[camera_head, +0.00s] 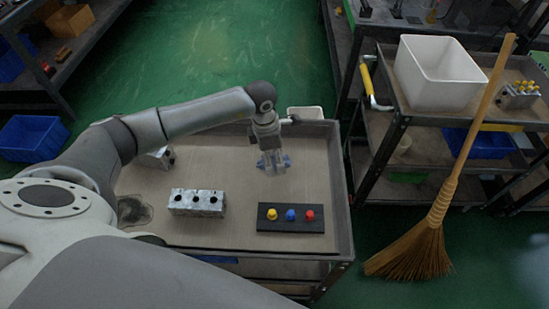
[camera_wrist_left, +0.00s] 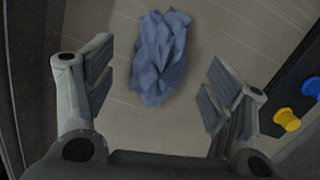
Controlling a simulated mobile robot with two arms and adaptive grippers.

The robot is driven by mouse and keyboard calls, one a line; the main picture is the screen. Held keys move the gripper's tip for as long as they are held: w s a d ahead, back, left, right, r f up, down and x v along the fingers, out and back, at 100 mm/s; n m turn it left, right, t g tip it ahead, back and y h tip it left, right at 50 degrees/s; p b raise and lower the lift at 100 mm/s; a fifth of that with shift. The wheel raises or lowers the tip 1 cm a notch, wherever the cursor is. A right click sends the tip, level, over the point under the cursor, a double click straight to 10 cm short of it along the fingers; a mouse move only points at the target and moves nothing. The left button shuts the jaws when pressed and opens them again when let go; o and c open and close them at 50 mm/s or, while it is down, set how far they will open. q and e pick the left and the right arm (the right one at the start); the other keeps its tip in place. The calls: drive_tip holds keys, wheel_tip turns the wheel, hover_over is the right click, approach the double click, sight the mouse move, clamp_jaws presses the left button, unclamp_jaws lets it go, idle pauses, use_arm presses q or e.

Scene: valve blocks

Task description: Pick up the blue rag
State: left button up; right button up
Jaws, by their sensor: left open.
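The blue rag (camera_wrist_left: 160,58) lies crumpled on the tan cart top. In the wrist view it sits ahead of my left gripper (camera_wrist_left: 158,95), between the lines of its two spread fingers. The fingers are apart and do not touch it. In the head view my left gripper (camera_head: 272,165) points down over the rag, and blue bits of the rag (camera_head: 286,160) show around the fingers. The gripper hides most of the rag there. My right gripper is not in view.
On the cart (camera_head: 240,233) are a metal block (camera_head: 197,202) with dark holes and a black board (camera_head: 290,225) with yellow, blue and red knobs. Another metal block (camera_head: 160,157) is partly behind my arm. A broom (camera_head: 450,185) leans against the shelf at right.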

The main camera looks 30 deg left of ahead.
use_arm(q)
drive_tip(key=shift+f, duration=0.55)
drive_tip(key=c, duration=1.1)
drive_tip(key=shift+o, duration=0.2)
drive_tip(key=shift+r, duration=0.15)
drive_tip(key=shift+r, duration=0.5)
drive_tip(key=w+d+r+b, duration=0.3)
drive_tip(key=d+r+b, duration=0.1)
drive_tip(key=d+r, duration=0.7)
drive_tip(key=d, duration=0.2)
drive_tip(key=shift+w+d+r, duration=0.3)
drive_tip(key=shift+w+r, duration=0.1)
